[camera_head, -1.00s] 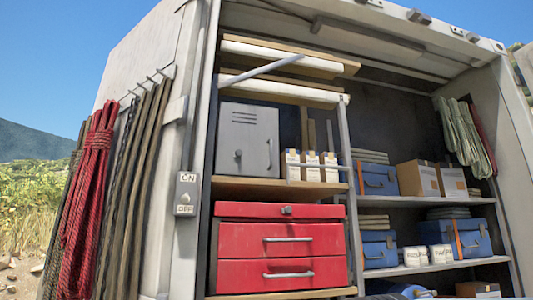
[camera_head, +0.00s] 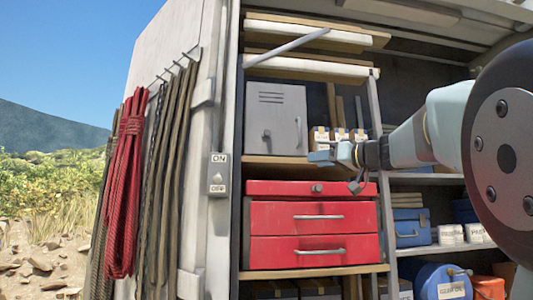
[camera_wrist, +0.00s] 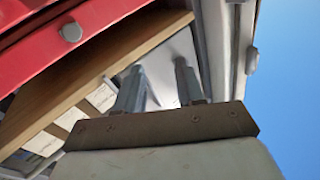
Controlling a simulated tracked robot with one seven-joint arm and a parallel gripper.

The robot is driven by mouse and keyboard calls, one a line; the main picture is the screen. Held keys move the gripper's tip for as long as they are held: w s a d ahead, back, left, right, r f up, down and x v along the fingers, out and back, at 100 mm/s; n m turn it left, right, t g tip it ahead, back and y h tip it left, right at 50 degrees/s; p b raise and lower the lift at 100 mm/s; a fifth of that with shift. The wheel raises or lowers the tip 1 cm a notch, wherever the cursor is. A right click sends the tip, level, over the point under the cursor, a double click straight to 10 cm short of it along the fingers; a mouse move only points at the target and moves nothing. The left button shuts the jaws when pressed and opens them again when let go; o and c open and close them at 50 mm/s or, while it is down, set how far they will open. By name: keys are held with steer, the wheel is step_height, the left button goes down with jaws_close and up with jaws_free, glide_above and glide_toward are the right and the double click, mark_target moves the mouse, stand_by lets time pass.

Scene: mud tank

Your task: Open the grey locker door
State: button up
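The grey locker (camera_head: 275,105) stands on the wooden shelf above the red drawer chest, its door face toward me with vent slots near the top. The door looks shut. It has a small knob low on the left (camera_head: 266,135) and an upright handle on the right (camera_head: 298,130). My gripper (camera_head: 320,152) is in front of the shelf, to the lower right of the locker. In the wrist view, the two fingers of my gripper (camera_wrist: 160,68) are apart with nothing between them. A pale grey surface shows beyond them, likely the locker.
The red drawer chest (camera_head: 297,217) sits below the wooden shelf (camera_head: 275,160). Small boxes (camera_head: 320,137) stand right of the locker, partly behind my arm. A metal post (camera_head: 375,110) rises there. Ropes (camera_head: 125,180) and an ON/OFF switch (camera_head: 217,174) are on the left.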

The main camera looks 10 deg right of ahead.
mark_target(303, 125)
steer(key=w+d+r+n+t+y, duration=0.25)
steer(key=d+r, duration=0.35)
steer(key=r, duration=0.4)
steer(key=shift+m+t+h, duration=0.25)
steer(key=shift+m+h, duration=0.1)
steer(key=shift+m, duration=0.1)
steer(key=x, duration=1.2)
steer(key=shift+w+a, duration=0.1)
steer(key=shift+a, duration=0.5)
steer(key=shift+c, duration=0.3)
jaws_close()
